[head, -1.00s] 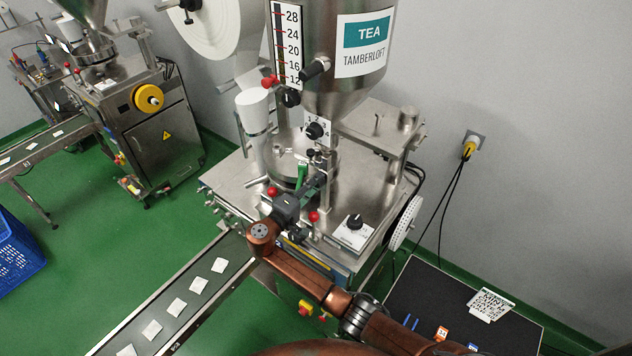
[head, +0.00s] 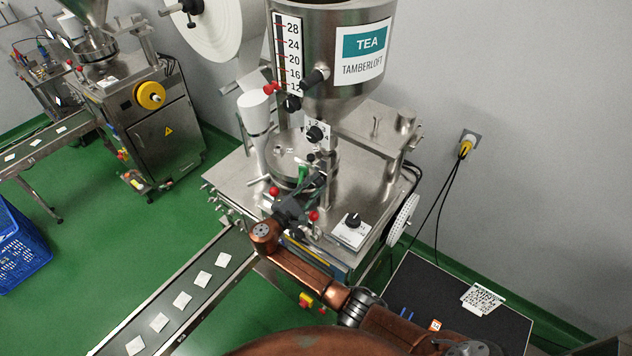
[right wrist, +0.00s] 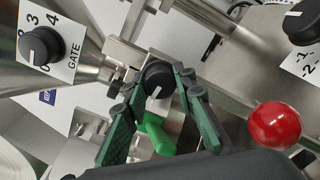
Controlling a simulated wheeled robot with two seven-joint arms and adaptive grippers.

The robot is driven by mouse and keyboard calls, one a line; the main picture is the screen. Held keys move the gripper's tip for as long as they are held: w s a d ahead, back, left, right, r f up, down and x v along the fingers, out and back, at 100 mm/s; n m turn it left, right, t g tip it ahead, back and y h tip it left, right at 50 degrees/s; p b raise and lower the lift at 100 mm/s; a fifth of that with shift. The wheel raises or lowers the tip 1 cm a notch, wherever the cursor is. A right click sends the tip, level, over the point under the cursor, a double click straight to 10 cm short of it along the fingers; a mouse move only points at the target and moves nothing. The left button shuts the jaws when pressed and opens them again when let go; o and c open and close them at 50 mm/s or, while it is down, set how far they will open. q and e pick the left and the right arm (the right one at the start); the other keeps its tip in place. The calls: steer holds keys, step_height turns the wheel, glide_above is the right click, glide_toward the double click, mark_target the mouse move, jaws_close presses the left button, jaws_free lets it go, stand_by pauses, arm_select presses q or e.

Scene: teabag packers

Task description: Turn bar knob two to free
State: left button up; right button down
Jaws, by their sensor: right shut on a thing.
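My right gripper (head: 318,176) reaches over the machine's front to the small fittings below the hopper. In the right wrist view its two green-padded fingers (right wrist: 157,84) are closed on the sides of a black knob (right wrist: 158,76) with a white pointer mark. The knob sits on a metal bracket. No number shows by it, so I cannot tell which bar knob it is. A green lever (right wrist: 156,134) shows between the fingers, below the knob; it also shows in the head view (head: 302,173). My left gripper is not in view.
The black gate knob (right wrist: 41,45) on its numbered plate is beside the gripper. A red ball (right wrist: 275,125) is close on the right, near another dial knob (right wrist: 303,22). The tea hopper (head: 350,95) stands above. A conveyor (head: 190,300) with packets runs in front.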

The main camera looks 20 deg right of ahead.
steer(key=shift+f+n, duration=0.15)
steer(key=shift+n, duration=0.25)
steer(key=c, duration=2)
jaws_free()
steer(key=shift+o, duration=0.6)
steer(key=shift+a, duration=0.1)
steer(key=v, duration=1.2)
steer(key=shift+s, duration=0.1)
